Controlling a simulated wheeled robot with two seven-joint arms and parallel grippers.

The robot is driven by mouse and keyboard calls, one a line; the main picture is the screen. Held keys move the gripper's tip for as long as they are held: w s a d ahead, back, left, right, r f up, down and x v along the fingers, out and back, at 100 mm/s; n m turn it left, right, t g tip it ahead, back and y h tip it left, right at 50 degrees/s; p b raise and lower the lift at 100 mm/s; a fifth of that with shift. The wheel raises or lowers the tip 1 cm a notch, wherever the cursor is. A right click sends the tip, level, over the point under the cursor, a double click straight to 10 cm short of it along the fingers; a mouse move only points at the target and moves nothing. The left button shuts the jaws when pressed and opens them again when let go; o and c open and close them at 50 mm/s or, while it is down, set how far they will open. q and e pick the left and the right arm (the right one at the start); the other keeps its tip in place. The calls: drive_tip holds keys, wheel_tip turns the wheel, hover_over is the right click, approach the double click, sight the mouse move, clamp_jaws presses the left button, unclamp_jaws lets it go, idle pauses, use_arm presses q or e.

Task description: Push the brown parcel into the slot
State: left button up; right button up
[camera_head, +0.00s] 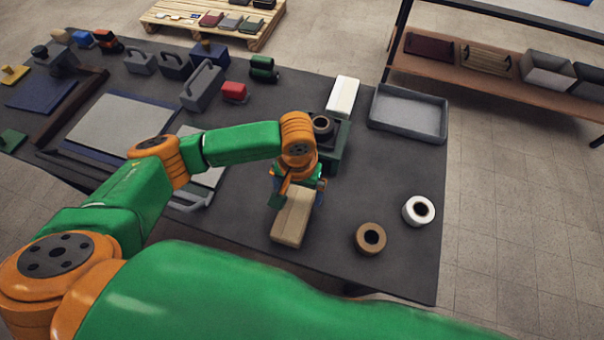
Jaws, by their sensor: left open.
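The brown parcel (291,220) is a tan box lying on the dark table near its front edge, with its long side running away from me. My left gripper (297,190) is open over the parcel's far end, with its fingers pointing down. I cannot tell whether the fingers touch the parcel. A dark green block (340,147) stands just behind the gripper, partly hidden by my wrist. I cannot make out a slot opening. My right gripper is not in view.
A brown tape roll (370,239) and a white roll (418,210) lie right of the parcel. A white box (342,96) and a grey tray (408,113) stand farther back. A red block (234,92) and several toolboxes fill the back left. The table (405,270) ends close in front.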

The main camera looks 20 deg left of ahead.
sight(298, 201)
use_arm(q)
drive_tip(key=f, duration=0.3)
drive_tip(key=shift+s+f, duration=0.4)
drive_tip(key=shift+w+f, duration=0.25)
drive_tip(key=shift+f, duration=0.05)
drive_tip(key=shift+s+r, duration=0.1)
drive_tip(key=shift+s, duration=0.05)
drive_tip(key=c, duration=1.5)
drive_tip(key=shift+r+p, duration=0.1)
drive_tip(key=shift+p, duration=0.35)
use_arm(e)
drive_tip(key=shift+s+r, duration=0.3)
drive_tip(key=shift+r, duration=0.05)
